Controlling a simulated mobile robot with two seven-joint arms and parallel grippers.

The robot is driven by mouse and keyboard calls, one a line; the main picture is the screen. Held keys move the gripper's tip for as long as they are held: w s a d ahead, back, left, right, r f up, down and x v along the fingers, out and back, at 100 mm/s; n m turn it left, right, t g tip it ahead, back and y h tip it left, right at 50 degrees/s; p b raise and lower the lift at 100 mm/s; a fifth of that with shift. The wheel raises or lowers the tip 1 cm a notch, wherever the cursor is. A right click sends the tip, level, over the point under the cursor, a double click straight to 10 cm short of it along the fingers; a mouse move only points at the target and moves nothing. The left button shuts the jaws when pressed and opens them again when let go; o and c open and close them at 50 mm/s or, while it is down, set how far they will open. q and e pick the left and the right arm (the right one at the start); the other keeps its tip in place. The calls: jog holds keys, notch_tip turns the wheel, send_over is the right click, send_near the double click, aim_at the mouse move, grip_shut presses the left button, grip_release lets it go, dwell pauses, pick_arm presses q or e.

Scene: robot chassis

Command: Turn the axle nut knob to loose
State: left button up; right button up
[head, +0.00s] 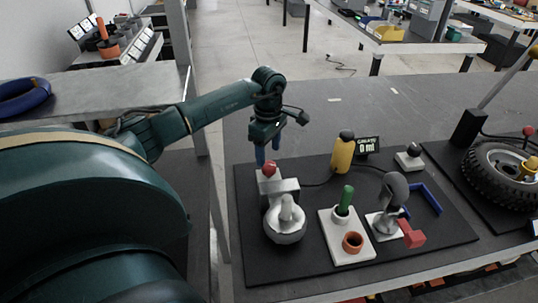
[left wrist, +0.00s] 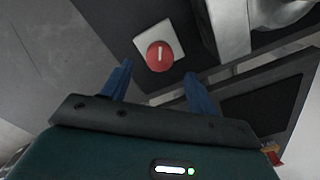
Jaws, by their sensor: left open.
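A round red knob (left wrist: 160,56) with a white line across its face sits on a white square plate (left wrist: 178,39) in the left wrist view. In the head view the red knob (head: 269,169) shows at the back left of the black mat, beside a grey metal part (head: 286,219). My left gripper (head: 265,154) points down just behind the knob in the head view. Its blue fingers are spread and empty. In the left wrist view the knob lies ahead between the fingertips (left wrist: 158,74), apart from both. My right gripper is not in view.
The black mat (head: 262,267) also holds a yellow cylinder (head: 342,153), a white block (head: 346,247) with a green peg and an orange ring, a grey rounded tool (head: 395,188), a blue bracket and a red block.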

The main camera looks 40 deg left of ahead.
aim_at(269, 164)
pick_arm(q)
notch_tip(269, 164, down, 5)
jog(key=shift+r+b, duration=0.1)
jog(key=shift+b, duration=1.05)
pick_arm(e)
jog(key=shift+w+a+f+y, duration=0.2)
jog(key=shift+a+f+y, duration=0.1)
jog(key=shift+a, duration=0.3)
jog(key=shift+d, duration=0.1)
pick_arm(q)
jog(key=shift+c, duration=0.7)
jog(key=c, duration=0.8)
jog(key=shift+c, duration=0.2)
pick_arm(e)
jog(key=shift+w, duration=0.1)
